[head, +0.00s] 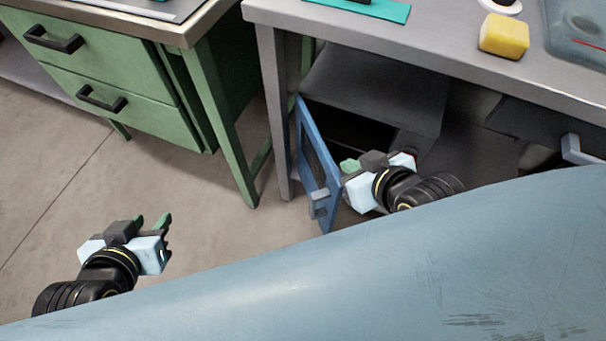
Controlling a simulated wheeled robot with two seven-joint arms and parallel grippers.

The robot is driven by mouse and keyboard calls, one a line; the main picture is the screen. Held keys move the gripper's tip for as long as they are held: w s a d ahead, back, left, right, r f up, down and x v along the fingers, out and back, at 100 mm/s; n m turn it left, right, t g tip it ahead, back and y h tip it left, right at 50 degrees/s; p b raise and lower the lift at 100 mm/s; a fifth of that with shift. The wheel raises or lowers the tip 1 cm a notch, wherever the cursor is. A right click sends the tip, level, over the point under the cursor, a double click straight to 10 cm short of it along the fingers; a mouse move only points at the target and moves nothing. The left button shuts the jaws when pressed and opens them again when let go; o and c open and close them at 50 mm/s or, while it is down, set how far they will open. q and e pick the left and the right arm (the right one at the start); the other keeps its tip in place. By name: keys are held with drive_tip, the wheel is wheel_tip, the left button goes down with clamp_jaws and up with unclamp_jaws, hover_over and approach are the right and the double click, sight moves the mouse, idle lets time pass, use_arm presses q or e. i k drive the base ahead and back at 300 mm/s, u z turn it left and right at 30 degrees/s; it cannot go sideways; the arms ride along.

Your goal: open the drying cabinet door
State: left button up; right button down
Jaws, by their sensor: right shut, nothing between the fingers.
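The drying cabinet door (307,151) is a blue-framed panel with a dark middle, under the grey bench. It stands swung open, seen nearly edge-on, with its grey-blue handle (319,203) on the near outer side. My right gripper (349,165) is shut and empty, just right of the door, on its inner side. I cannot tell whether it touches the door. My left gripper (152,222) is open and empty over the floor at the lower left, well apart from the door.
The grey bench top (400,45) lies above the door, with a yellow block (504,36) and a teal mat (380,10) on it. A green drawer unit (130,75) stands at the left. The floor (190,195) between it and the door is clear.

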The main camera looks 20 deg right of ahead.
sight(318, 172)
drive_tip(key=u, duration=2.05)
drive_tip(key=k, duration=0.7)
drive_tip(key=z, duration=2.2)
